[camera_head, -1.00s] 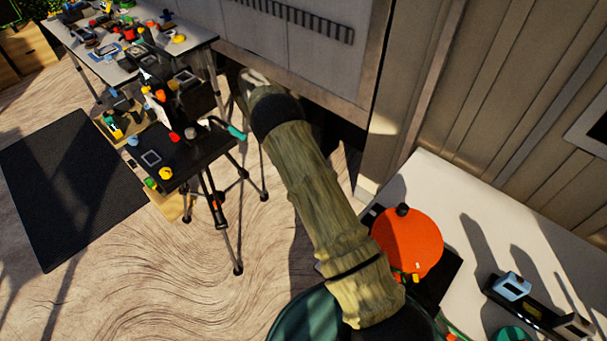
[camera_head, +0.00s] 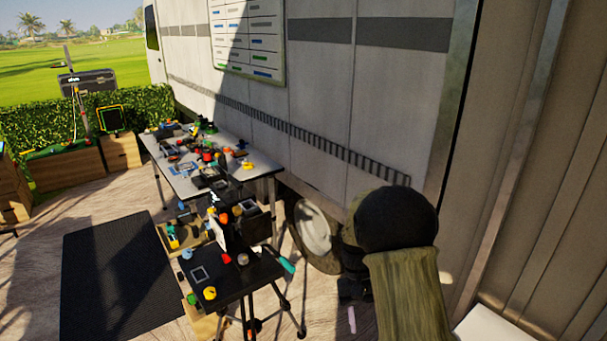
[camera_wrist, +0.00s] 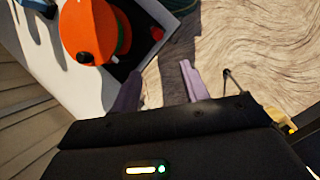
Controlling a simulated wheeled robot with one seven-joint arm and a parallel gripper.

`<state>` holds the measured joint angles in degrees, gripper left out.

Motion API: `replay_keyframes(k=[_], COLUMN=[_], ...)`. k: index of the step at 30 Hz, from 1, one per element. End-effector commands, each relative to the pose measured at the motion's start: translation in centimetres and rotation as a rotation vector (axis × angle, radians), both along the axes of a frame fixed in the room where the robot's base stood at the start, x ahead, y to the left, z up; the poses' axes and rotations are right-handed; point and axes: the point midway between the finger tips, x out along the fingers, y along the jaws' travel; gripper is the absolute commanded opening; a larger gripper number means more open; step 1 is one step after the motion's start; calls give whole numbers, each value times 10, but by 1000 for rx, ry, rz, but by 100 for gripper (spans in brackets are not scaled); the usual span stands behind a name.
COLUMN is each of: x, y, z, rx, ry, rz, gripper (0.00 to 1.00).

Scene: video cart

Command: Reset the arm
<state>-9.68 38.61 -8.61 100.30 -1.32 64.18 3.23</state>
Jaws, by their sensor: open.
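My gripper (camera_wrist: 160,88) shows in the wrist view with its two pale purple fingers spread apart and nothing between them. Past the fingertips lie the wooden floor and the dark edge of a black mat or tray.
An orange round pot-like object (camera_wrist: 88,28) stands on a white counter (camera_wrist: 78,85) near the gripper. In the head view a black tripod cart (camera_head: 245,278) and a cluttered table (camera_head: 263,165) stand left of my arm. A trailer wall (camera_head: 320,90) is behind. A dark mat (camera_head: 115,270) lies on the floor.

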Motion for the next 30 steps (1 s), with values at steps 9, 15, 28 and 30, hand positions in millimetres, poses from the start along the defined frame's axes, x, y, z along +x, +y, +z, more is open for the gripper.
replay_keyframes(k=[9, 15, 28, 30], x=[-56, -97, -139, -138], y=[-6, -7, -7, -7], z=[39, 56, 65, 65], rx=[91, 121, 131, 131], ry=[-277, -453, -625, -624], rz=[-1, 9, 25, 25], gripper=[45, 45, 45, 45])
